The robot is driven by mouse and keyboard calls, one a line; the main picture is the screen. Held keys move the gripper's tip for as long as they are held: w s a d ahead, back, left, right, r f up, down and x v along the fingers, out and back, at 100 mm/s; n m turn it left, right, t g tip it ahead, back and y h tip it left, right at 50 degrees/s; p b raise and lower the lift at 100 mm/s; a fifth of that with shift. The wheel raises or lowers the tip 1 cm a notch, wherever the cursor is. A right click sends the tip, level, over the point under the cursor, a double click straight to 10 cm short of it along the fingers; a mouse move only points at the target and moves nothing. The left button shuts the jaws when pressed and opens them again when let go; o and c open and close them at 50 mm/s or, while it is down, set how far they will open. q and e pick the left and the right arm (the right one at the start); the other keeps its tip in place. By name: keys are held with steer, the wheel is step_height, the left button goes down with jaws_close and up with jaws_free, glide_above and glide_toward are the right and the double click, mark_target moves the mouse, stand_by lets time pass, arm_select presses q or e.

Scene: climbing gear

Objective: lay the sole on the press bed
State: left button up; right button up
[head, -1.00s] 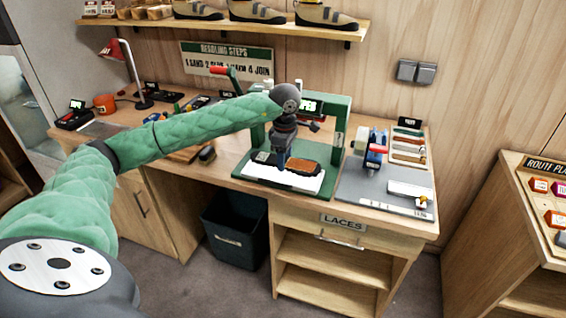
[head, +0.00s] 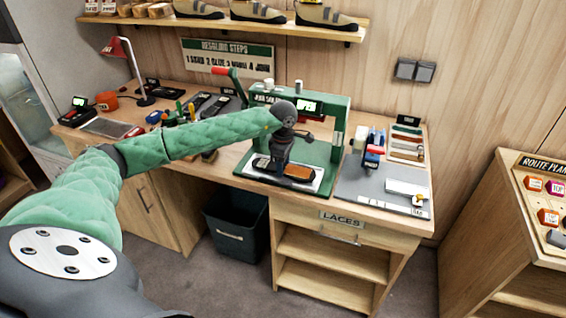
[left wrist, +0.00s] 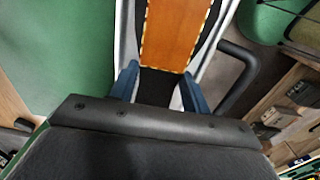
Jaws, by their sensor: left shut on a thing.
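The sole (head: 299,172), dark with an orange-brown patch, is at the press bed (head: 316,186), a pale plate on the press's green base. The press (head: 337,122) has a green frame and a display that appears to read OPEN. My left gripper (head: 271,166) is low over the bed and shut on the sole. In the left wrist view, the sole (left wrist: 174,35) runs away from between the two blue fingers (left wrist: 159,88), with the pale bed beneath it. I cannot tell whether it touches the bed fully. My right gripper is out of view.
A grey mat (head: 365,195) with a blue and red tool (head: 374,148) lies right of the press. Tools and a red lamp (head: 118,48) stand at the left. A dark bin (head: 232,228) is under the bench. The press frame rises behind my gripper.

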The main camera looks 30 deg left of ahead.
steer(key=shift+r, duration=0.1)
arm_select(q)
steer(key=o, duration=0.8)
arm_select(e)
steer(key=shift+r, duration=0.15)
arm_select(q)
steer(key=shift+r, duration=0.4)
steer(key=shift+r+b, duration=2.4)
steer(key=shift+r, duration=3.25)
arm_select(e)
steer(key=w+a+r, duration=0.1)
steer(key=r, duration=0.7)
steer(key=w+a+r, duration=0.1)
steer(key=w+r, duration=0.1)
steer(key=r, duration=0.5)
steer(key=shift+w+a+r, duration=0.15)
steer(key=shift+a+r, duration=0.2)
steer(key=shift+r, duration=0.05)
